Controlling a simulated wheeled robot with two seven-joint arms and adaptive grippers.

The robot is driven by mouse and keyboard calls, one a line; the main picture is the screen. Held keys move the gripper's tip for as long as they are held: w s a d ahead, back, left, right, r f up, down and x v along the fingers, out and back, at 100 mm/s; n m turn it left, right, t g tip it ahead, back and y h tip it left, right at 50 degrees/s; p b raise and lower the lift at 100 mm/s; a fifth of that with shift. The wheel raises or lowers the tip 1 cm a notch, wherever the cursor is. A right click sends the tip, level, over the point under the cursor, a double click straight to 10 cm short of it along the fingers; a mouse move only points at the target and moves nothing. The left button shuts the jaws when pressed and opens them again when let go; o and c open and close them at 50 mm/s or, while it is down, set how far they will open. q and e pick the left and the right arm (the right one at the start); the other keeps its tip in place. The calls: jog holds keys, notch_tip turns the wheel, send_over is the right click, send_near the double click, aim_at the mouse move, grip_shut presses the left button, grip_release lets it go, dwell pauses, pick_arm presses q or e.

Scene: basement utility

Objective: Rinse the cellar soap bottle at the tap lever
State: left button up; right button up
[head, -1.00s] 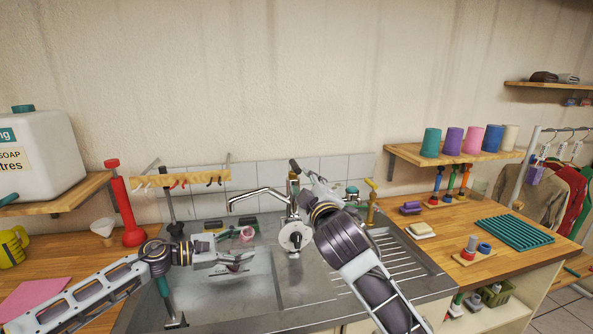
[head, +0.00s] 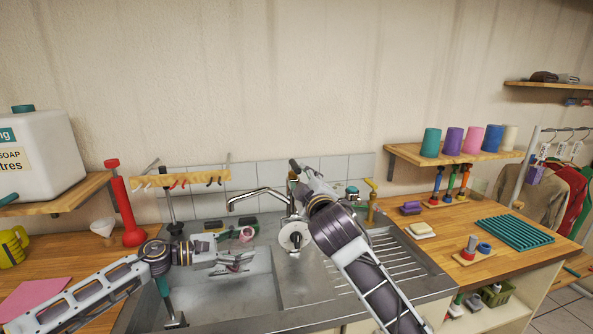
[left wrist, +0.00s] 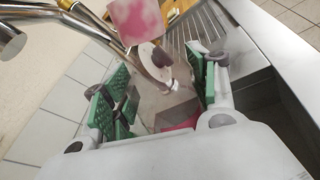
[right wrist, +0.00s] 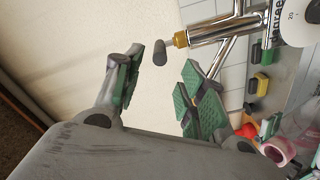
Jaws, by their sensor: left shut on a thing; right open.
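My left gripper (head: 240,264) is low over the sink basin, shut on a small pale, pink-stained thing that I take for the soap bottle. In the left wrist view the fingers (left wrist: 165,78) stand around a pale shape, and a pink-smeared square face (left wrist: 136,20) shows beyond them; the bottle's outline is hard to make out. My right gripper (right wrist: 162,66) is open at the tap. The tap lever's dark knob (right wrist: 160,53), with a brass collar, shows just past its fingertips, apparently untouched. In the head view the right arm partly hides the lever. The chrome spout (head: 258,194) reaches left over the basin.
The steel sink (head: 205,312) has a ribbed drainer on the right. A pink roll (head: 246,233) and sponges lie behind the basin. A red plunger-like tool (head: 122,205) and a big soap canister (head: 45,155) stand left. A teal mat (head: 515,232) lies on the right counter.

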aim_at(296, 169)
jog(key=shift+x, duration=4.4)
jog(key=shift+f, duration=0.1)
grip_shut()
